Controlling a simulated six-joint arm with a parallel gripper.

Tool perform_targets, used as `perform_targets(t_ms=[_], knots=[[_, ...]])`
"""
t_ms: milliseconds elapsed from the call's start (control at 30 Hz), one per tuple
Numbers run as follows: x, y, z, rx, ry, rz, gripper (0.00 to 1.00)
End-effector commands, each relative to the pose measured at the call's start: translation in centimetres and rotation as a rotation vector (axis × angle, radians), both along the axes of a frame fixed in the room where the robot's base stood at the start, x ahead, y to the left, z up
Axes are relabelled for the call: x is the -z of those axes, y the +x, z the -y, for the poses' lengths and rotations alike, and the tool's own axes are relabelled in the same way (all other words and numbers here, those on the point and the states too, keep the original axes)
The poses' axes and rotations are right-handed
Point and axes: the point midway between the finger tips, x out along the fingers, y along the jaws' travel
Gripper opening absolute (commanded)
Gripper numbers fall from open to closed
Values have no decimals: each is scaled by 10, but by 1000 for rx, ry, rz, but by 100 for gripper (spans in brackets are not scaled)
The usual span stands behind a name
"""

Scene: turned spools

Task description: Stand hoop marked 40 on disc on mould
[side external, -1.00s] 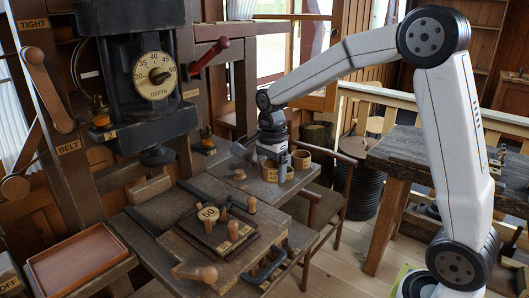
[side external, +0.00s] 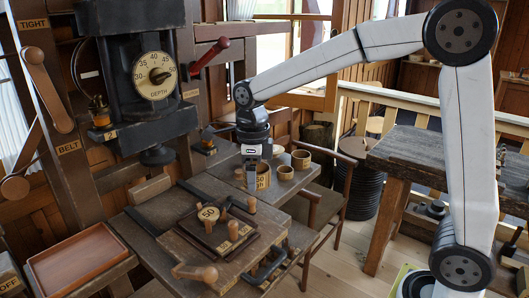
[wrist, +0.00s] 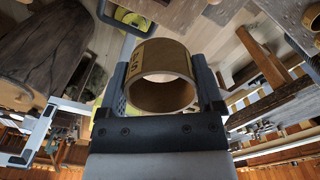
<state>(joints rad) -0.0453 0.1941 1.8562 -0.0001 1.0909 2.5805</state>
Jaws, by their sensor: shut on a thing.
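My gripper (side external: 252,171) is shut on a tan cylindrical hoop (side external: 262,180), at the near side of the small side table. In the wrist view the hoop (wrist: 160,92) sits between the two fingers (wrist: 162,95), its open end facing the camera. Dark marks show on its outer wall, too oblique to read surely. Upright wooden pegs (side external: 233,229) stand around the disc. My gripper is apart from the disc and mould.
Two other hoops (side external: 301,159) (side external: 285,172) stand on the side table (side external: 225,163). The black press head (side external: 157,155) hangs behind the mould. A red-handled lever (side external: 208,57) juts right from the press. An empty reddish tray (side external: 80,262) lies at left.

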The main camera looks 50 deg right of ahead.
Motion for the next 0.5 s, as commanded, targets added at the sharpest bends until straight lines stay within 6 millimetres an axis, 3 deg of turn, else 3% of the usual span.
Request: perform_targets(t_ms=[500], knots=[[-12,-11,-29,328,0,-1,22]])
